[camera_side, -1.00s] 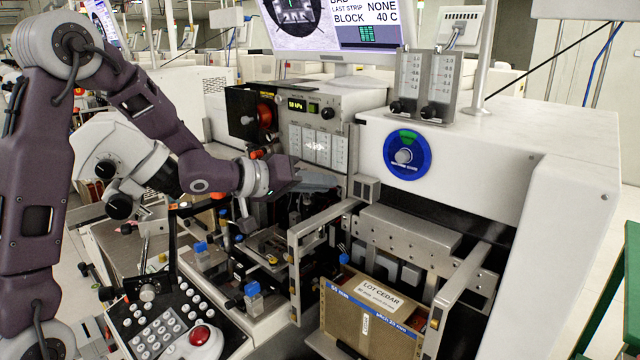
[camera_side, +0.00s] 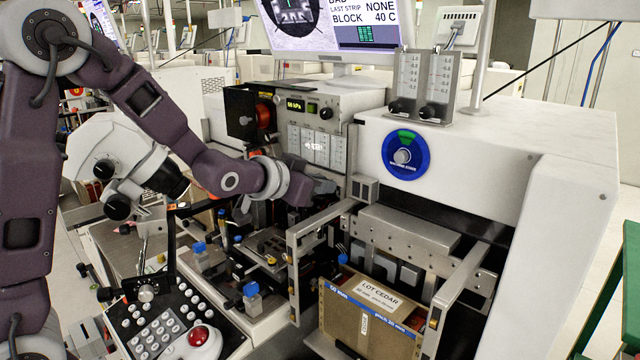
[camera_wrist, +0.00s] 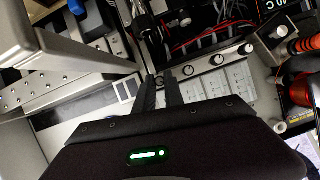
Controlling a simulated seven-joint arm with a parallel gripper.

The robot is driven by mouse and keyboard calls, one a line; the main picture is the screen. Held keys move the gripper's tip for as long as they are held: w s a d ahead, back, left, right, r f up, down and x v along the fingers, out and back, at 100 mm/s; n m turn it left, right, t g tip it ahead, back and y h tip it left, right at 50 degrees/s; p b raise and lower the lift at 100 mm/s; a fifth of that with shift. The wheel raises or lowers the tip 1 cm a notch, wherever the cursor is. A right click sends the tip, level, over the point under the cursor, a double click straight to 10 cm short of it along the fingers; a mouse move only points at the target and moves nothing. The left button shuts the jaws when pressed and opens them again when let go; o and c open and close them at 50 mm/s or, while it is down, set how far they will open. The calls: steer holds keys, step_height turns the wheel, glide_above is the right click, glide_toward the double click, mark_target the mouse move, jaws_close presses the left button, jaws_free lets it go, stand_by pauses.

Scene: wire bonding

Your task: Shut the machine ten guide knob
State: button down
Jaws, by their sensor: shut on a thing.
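A row of small round knobs (camera_wrist: 217,60) sits on a metal bar below upright white flow gauges (camera_side: 315,146) on the machine front. I cannot read which is the machine ten guide knob. In the wrist view my gripper (camera_wrist: 166,76) is shut on the knob at the left end of this row. That knob is mostly hidden between the fingers. In the side view my gripper (camera_side: 326,187) is below the right end of the gauges, and the knobs are hidden behind it.
A blue dial (camera_side: 406,157) is on the white housing to the right. Two more gauges (camera_side: 423,85) stand on top. A box marked LOT CEDAR (camera_side: 365,311) is in front. A keypad (camera_side: 160,325) with a red button is at lower left. Metal rails (camera_side: 295,265) stand close to my gripper.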

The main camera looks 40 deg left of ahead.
steer(key=m+y, duration=0.2)
steer(key=m, duration=0.1)
steer(key=shift+d+f, duration=0.1)
steer(key=shift+d, duration=0.1)
steer(key=shift+m+t+y, duration=0.4)
steer(key=shift+m+y, duration=0.4)
steer(key=shift+m, duration=0.6)
steer(key=c, duration=1.4)
jaws_free()
steer(key=shift+c, duration=0.2)
steer(key=s+d+r, duration=0.1)
steer(key=s+r, duration=0.3)
steer(key=r, duration=0.4)
steer(key=shift+s+d, duration=0.3)
steer(key=shift+s, duration=0.05)
steer(key=shift+r, duration=0.1)
